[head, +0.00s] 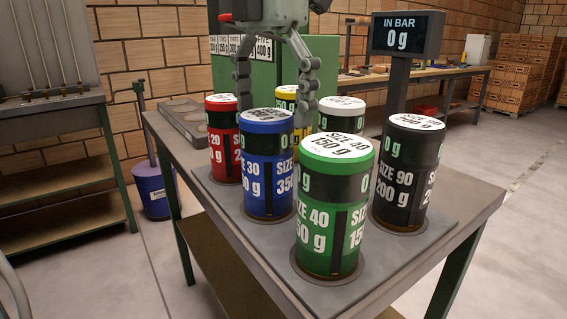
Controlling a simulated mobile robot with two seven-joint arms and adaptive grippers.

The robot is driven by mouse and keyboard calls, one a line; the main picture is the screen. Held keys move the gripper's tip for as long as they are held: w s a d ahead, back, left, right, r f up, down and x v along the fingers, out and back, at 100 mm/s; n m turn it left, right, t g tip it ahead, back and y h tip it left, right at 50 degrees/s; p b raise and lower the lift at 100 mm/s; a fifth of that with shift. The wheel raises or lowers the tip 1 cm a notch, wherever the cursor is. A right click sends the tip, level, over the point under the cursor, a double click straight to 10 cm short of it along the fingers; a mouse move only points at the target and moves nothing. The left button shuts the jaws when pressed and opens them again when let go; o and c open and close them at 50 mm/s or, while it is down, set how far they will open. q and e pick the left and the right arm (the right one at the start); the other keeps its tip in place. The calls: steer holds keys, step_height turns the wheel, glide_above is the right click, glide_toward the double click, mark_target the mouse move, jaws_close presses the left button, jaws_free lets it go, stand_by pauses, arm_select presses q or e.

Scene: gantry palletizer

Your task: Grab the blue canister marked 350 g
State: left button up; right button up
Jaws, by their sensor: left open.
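The blue canister (266,172) stands upright on a grey plate (270,248), at the middle-left of the group. Its side label reads "SIZE 3…" and partly "350". Its lid is white with dark print. My left gripper (275,103) comes down from the top, open. Its fingers hang apart beside and behind the blue canister's lid, with the yellow canister (286,92) showing between them. The lower end of the left-hand finger seems hidden behind the blue canister. I cannot tell whether a finger touches anything. My right gripper is not in view.
A green canister (334,215) stands in front right, a black one (406,180) right, a red one (223,150) left, and a white one (342,117) behind. A display post (399,85) reads "IN BAR 0 g". A green panel (262,70) stands behind.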

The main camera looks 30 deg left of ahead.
mark_target(268, 156)
arm_select(q)
steer(key=f, duration=0.6)
steer(key=shift+s+a+f, duration=0.3)
steer(key=shift+s, duration=0.05)
steer(key=shift+f, duration=0.45)
steer(key=shift+w, duration=0.1)
steer(key=c, duration=1.6)
